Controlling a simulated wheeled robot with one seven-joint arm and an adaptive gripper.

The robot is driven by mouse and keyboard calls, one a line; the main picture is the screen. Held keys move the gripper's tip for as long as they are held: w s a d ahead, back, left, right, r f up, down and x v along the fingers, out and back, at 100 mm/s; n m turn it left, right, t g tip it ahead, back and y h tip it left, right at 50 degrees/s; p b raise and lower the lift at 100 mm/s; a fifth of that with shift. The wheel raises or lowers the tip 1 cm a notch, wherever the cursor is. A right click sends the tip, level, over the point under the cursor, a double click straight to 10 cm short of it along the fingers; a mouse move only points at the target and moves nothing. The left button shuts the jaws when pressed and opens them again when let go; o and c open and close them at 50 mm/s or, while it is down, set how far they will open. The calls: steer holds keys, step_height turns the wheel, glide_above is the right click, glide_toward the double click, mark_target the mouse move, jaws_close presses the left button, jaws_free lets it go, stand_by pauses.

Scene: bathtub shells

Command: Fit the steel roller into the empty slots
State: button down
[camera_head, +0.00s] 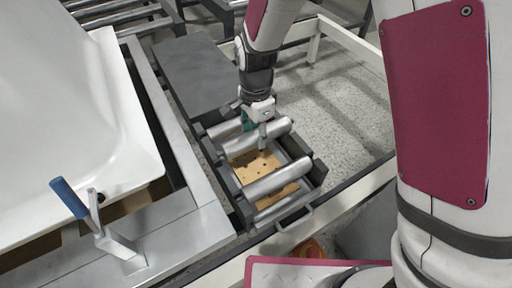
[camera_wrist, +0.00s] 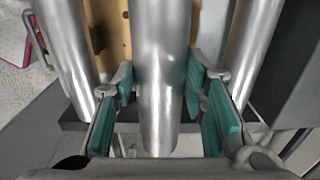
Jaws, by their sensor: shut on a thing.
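My gripper (camera_head: 262,122) is shut on a steel roller (camera_head: 257,139), its teal pads on either side near one end. In the wrist view the held roller (camera_wrist: 160,75) runs up the middle between the pads of my gripper (camera_wrist: 165,105). In the head view it lies across the upper part of a dark grey frame (camera_head: 241,205). I cannot tell whether its ends touch the frame. Other steel rollers lie across the frame: one (camera_head: 277,180) below the held one, one (camera_head: 222,130) above it. Slots under the held roller are hidden.
A board with holes (camera_head: 253,166) shows between the rollers in the frame. A white bathtub shell (camera_head: 70,110) stands at the left, with a blue-handled clamp (camera_head: 69,198) at its edge. A grey plate (camera_head: 185,72) lies behind the frame. Speckled floor (camera_head: 340,110) is open to the right.

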mark_target(256, 145)
step_height(256, 145, down, 5)
steer(key=shift+f+b, duration=0.15)
steer(key=shift+b, duration=0.8)
steer(key=c, duration=1)
jaws_free()
step_height(256, 145, up, 12)
steer(key=p, duration=0.4)
